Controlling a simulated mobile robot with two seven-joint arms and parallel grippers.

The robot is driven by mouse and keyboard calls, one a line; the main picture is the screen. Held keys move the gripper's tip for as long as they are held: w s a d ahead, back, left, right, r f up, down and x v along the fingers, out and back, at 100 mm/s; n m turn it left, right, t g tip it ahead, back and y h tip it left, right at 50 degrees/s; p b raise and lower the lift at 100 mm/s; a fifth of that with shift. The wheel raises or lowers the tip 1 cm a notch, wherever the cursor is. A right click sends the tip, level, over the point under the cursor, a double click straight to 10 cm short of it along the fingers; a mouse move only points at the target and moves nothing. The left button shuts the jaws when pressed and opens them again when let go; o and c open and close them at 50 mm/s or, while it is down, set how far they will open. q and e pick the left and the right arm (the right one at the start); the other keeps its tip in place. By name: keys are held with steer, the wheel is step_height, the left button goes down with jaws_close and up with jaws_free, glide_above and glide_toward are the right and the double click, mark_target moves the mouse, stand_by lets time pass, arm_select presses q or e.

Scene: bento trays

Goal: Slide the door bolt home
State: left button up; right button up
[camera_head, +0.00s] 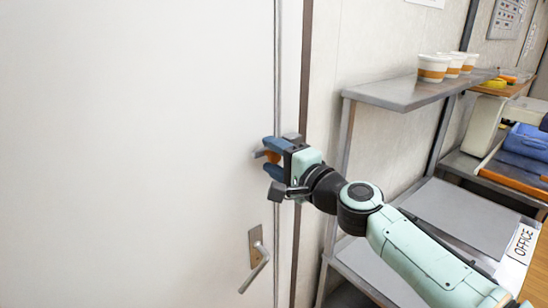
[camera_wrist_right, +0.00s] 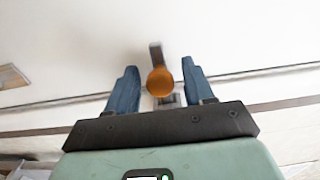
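The door bolt has a grey bar (camera_head: 259,153) and an orange knob (camera_head: 273,157), mounted on the white door (camera_head: 140,150) near its right edge. My right gripper (camera_head: 269,158) is at the bolt, with its blue fingers above and below the knob in the head view. In the right wrist view, the orange knob (camera_wrist_right: 160,81) sits between the two spread fingers of the gripper (camera_wrist_right: 160,82), with a gap on each side. The grey bar (camera_wrist_right: 156,54) points away beyond the knob. The rest of the bolt is partly hidden by my gripper. My left gripper is not in view.
A lever door handle (camera_head: 257,259) is below the bolt. A metal shelf rack (camera_head: 400,92) with several cups (camera_head: 433,68) stands right of the door frame. The door left of the bolt is clear.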

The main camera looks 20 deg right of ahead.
steer(key=shift+s, duration=0.1)
steer(key=shift+s+d, duration=0.2)
steer(key=shift+s, duration=0.15)
steer(key=b+v, duration=0.3)
steer(key=v, duration=0.9)
steer(key=shift+s, duration=0.2)
